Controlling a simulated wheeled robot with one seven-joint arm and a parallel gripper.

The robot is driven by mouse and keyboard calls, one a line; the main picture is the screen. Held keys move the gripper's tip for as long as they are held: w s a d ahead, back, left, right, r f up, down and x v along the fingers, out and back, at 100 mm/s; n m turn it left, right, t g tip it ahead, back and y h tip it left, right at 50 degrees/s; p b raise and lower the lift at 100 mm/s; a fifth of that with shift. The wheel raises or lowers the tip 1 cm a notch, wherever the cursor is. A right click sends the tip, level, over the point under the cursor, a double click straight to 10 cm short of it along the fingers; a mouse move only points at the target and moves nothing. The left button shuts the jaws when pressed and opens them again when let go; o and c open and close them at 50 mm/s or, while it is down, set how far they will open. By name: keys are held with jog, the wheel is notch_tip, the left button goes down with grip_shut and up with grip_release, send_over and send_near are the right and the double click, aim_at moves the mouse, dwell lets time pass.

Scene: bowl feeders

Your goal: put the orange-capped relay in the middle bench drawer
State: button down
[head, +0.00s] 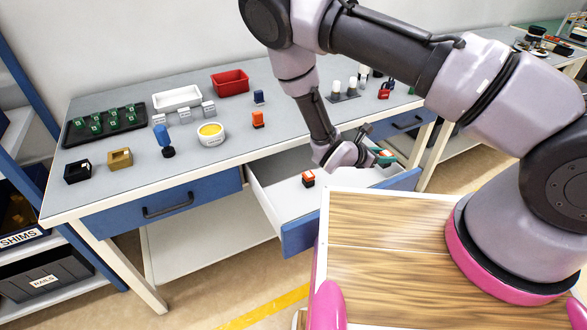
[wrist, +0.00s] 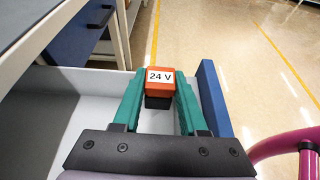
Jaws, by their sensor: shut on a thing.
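The orange-capped relay (wrist: 159,82), marked 24 V with a dark body, is between the teal fingers of my gripper (wrist: 160,92). In the head view my gripper (head: 385,158) is over the right part of the open middle drawer (head: 276,197), and a bit of the relay's orange shows there. The gripper is shut on the relay. The drawer is pulled out, with a pale inside and a blue front. Another orange-topped dark block (head: 308,179) sits inside it. The held relay's underside and its gap to the drawer floor are hard to tell.
The left drawer (head: 130,213) and right drawer (head: 408,123) are shut. A wooden top (head: 385,255) lies in front.

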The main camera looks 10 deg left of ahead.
jog(key=shift+a+f, duration=0.1)
notch_tip(320, 180, down, 10)
jog(key=shift+r, duration=0.1)
dwell(0.4)
jog(key=c, duration=0.7)
grip_release()
jog(key=shift+a, duration=0.1)
jog(key=shift+c, duration=0.2)
